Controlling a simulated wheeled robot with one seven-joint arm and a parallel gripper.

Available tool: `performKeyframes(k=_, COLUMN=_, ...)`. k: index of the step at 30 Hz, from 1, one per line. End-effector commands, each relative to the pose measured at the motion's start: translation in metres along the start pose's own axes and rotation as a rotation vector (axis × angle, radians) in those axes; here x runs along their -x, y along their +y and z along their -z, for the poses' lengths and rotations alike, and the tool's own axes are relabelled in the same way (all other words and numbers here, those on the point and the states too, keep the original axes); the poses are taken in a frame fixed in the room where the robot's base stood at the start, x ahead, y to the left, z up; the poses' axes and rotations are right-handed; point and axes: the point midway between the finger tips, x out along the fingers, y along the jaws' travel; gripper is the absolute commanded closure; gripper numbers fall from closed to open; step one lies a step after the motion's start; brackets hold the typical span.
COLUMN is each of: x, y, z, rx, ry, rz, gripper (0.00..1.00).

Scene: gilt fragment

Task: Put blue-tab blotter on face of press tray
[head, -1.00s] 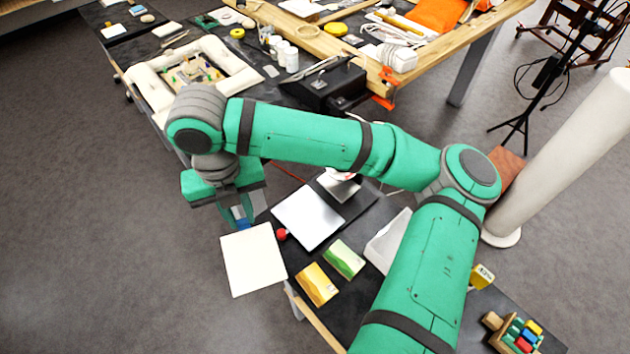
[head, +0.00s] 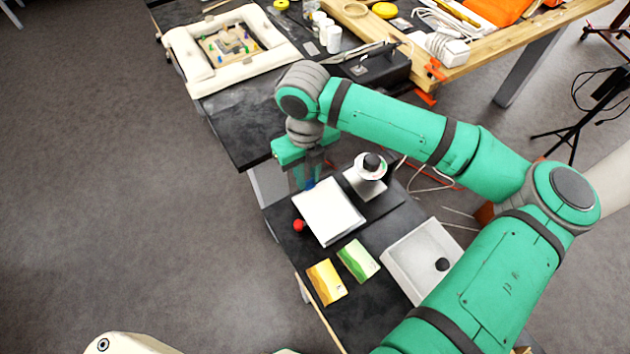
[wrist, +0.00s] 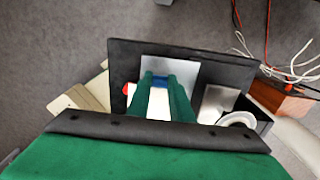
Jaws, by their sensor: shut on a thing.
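My gripper (head: 308,181) is shut on the blue tab of the white square blotter (head: 328,213). The blue tab shows between the fingertips in the wrist view (wrist: 161,80), with part of the white sheet (wrist: 150,104) between the fingers. The blotter is over the press tray, hiding most of it in the head view. The tray's pale grey face (wrist: 182,70) shows beyond the fingertips in the wrist view. I cannot tell whether the blotter touches the face. A red knob (head: 299,225) is at the left edge.
A silver device with a black knob (head: 370,168) stands right behind the blotter. A yellow card (head: 326,282) and a green card (head: 357,260) lie in front on the dark table. Open floor lies to the left.

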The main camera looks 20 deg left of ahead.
Motion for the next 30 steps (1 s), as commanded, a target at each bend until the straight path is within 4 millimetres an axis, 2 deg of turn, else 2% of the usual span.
performKeyframes(k=3, x=-0.013, y=-0.010, z=-0.002, rx=-0.001, ry=0.001, rz=-0.001, gripper=1.00)
performKeyframes(k=11, x=-0.025, y=-0.020, z=-0.005, rx=-0.001, ry=0.000, rz=0.000, gripper=1.00)
performKeyframes(k=18, x=-0.056, y=-0.022, z=-0.005, rx=0.000, ry=0.001, rz=0.000, gripper=1.00)
performKeyframes(k=30, x=-0.061, y=-0.021, z=-0.006, rx=0.002, ry=0.000, rz=-0.001, gripper=1.00)
